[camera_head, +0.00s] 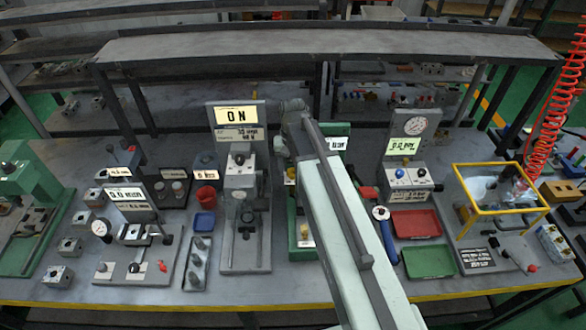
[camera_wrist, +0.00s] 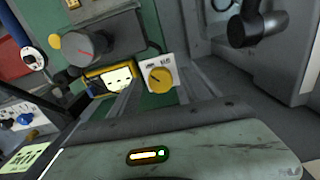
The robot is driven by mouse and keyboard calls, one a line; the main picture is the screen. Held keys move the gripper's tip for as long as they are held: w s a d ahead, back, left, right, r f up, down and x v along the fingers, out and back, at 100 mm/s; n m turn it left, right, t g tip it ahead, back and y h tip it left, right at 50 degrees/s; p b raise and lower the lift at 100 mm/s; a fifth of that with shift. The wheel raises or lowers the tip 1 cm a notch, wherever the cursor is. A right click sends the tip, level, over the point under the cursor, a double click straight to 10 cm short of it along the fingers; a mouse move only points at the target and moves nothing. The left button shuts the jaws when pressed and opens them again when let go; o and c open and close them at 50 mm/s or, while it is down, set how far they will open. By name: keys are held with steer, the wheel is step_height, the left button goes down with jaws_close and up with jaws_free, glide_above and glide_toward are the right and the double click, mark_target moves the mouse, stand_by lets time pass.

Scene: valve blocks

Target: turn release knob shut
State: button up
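In the wrist view, a yellow knob (camera_wrist: 160,76) sits on a small white plate with two short labels, fixed to a green and grey fixture. A larger dark grey knob (camera_wrist: 84,46) with a red pointer mark stands to its upper left. I cannot tell for sure which one is the release knob. In the head view, my arm hides most of the green fixture (camera_head: 299,247) at the middle of the bench. My gripper is near the top end of the arm there, but its fingertips cannot be made out in either view.
To the right are a red tray (camera_head: 416,224), a green tray (camera_head: 429,262), a blue-handled tool (camera_head: 386,236) and a yellow-framed box (camera_head: 498,200). A grey shelf (camera_head: 330,43) spans the back.

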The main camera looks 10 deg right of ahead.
mark_target(292, 171)
steer(key=shift+r, duration=0.1)
step_height(292, 171, up, 8)
steer(key=p, duration=0.8)
steer(key=shift+f, duration=0.2)
